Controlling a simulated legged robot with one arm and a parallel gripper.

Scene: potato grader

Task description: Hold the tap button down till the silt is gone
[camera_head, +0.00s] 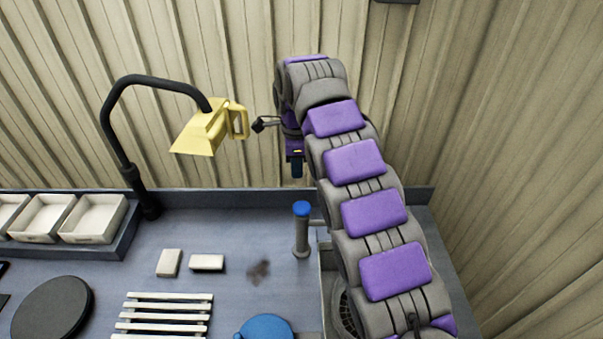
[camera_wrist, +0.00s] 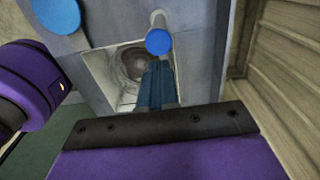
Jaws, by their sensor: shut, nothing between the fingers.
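The tap (camera_head: 301,235) is a grey post with a round blue button (camera_head: 301,208) on top, beside the sink (camera_head: 326,262). My gripper (camera_head: 297,176) points down, shut and empty, above the button with a visible gap. In the wrist view the blue button (camera_wrist: 159,41) shows just beyond the tips of my blue fingers (camera_wrist: 156,66). The sink basin (camera_wrist: 98,62) there has a round drain (camera_wrist: 134,62) with grey-brown discolouration around it; I cannot tell how much of that is silt. My arm hides much of the sink in the head view.
A yellow lamp (camera_head: 203,130) on a black curved stand is left of my gripper. White trays (camera_head: 95,219), two pale blocks (camera_head: 207,262), a slatted rack (camera_head: 168,308), a dark disc (camera_head: 52,308), a blue disc (camera_head: 265,328) and a dark smudge (camera_head: 258,271) are on the bench.

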